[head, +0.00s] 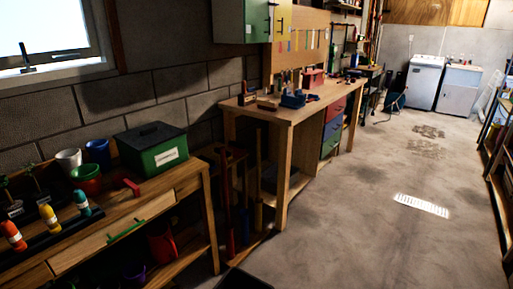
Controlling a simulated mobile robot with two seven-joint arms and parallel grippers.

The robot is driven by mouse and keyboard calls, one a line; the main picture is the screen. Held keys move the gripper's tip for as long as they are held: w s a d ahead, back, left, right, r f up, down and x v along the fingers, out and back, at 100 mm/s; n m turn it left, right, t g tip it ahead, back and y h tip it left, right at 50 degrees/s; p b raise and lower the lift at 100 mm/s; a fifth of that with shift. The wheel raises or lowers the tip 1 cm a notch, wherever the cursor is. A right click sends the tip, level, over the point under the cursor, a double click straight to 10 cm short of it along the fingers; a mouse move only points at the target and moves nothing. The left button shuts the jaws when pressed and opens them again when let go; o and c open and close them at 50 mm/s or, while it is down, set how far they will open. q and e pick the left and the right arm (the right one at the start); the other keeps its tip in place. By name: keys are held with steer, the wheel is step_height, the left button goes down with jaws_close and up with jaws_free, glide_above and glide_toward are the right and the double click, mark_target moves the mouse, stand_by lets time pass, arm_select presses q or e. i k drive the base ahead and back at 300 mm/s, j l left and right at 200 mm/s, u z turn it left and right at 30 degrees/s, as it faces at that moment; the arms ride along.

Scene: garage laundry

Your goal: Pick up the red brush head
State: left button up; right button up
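I cannot clearly identify a red brush head. A small red block-like object (131,188) lies on the near wooden table (155,206), in front of the green box; it is too small to tell what it is. A red piece (230,243) also shows low down among the long-handled tools in the gap between the near table and the workbench; its shape is dark and unclear. Neither of my grippers is in view.
The near table also holds a green box with a black lid (152,150), several pots and coloured bottles. A long workbench (300,105) with tools stands beyond it. Washing machines (425,82) stand at the back. The concrete floor (375,190) is mostly clear.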

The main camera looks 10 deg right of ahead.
mark_target(237, 147)
steer(key=l+z, duration=0.1)
steer(key=z, duration=0.3)
steer(key=i+z, duration=0.15)
steer(key=z, duration=0.2)
steer(key=i+z, duration=0.1)
steer(key=z, duration=0.3)
steer(key=i, duration=2)
steer(key=i+l, duration=0.15)
steer(key=i, duration=1.85)
steer(key=i+u, duration=0.1)
steer(key=u, duration=0.3)
steer(key=i+u, duration=0.1)
steer(key=u, duration=2.2)
steer(key=i+l, duration=0.05)
steer(key=l, duration=0.05)
